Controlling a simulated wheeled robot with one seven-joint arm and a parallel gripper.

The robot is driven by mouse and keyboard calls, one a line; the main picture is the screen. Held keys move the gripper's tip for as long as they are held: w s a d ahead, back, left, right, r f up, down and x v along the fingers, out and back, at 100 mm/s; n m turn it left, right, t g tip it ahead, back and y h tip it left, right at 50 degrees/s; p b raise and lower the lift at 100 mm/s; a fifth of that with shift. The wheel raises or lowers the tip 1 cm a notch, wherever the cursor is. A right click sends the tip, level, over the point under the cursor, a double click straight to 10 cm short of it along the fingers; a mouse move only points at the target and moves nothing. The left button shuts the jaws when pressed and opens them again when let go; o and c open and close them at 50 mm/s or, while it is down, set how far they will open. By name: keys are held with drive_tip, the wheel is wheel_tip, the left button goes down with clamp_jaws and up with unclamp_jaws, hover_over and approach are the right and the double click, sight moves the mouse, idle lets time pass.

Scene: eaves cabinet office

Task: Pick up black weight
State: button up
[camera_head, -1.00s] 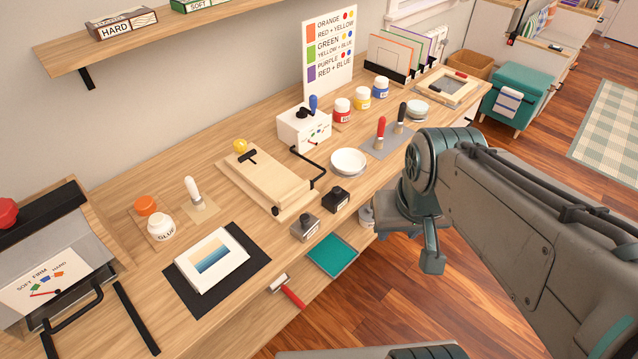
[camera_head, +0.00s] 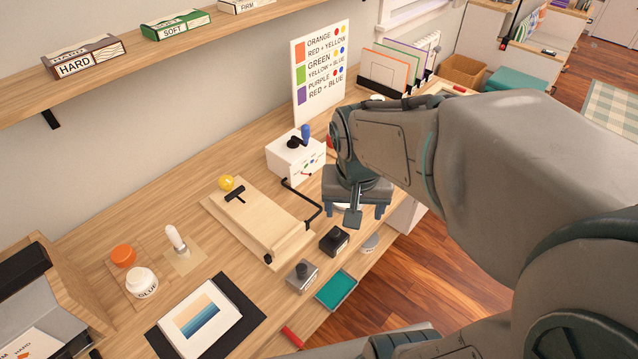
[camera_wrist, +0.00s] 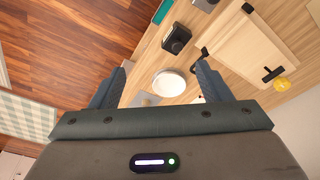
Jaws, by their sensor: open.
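The black weight (camera_head: 334,240) stands upright near the front edge of the workbench, with a round knob on top and a pale label on its front. It also shows in the wrist view (camera_wrist: 176,40), beyond the fingertips at the top. My gripper (camera_head: 355,208) is open and empty and points down over the bench. It is behind and to the right of the black weight in the head view, apart from it. In the wrist view the white dish (camera_wrist: 168,84) lies between my fingers (camera_wrist: 162,76).
A grey weight (camera_head: 302,275) stands left of the black one. A wooden press board (camera_head: 262,222) with a black crank handle lies behind them. A white box (camera_head: 292,155) with a blue knob stands farther back.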

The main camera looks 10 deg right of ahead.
sight(335, 232)
drive_tip(key=w+f+m, duration=0.2)
drive_tip(key=w+f, duration=0.1)
drive_tip(key=f, duration=0.2)
drive_tip(key=w+f+m+g+p, duration=0.1)
drive_tip(key=w+f+m, duration=0.1)
drive_tip(key=f, duration=0.4)
drive_tip(key=w+f+m+g+y, duration=0.1)
drive_tip(key=w+f+m, duration=0.2)
drive_tip(key=f, duration=0.3)
drive_tip(key=shift+w+a+f+p, duration=0.2)
drive_tip(key=shift+w+f+p, duration=0.1)
drive_tip(key=shift+w, duration=0.35)
drive_tip(key=shift+s+a+f, duration=0.1)
drive_tip(key=shift+s+f, duration=0.05)
drive_tip(key=shift+f, duration=2.4)
drive_tip(key=c, duration=1.5)
drive_tip(key=shift+r, duration=0.1)
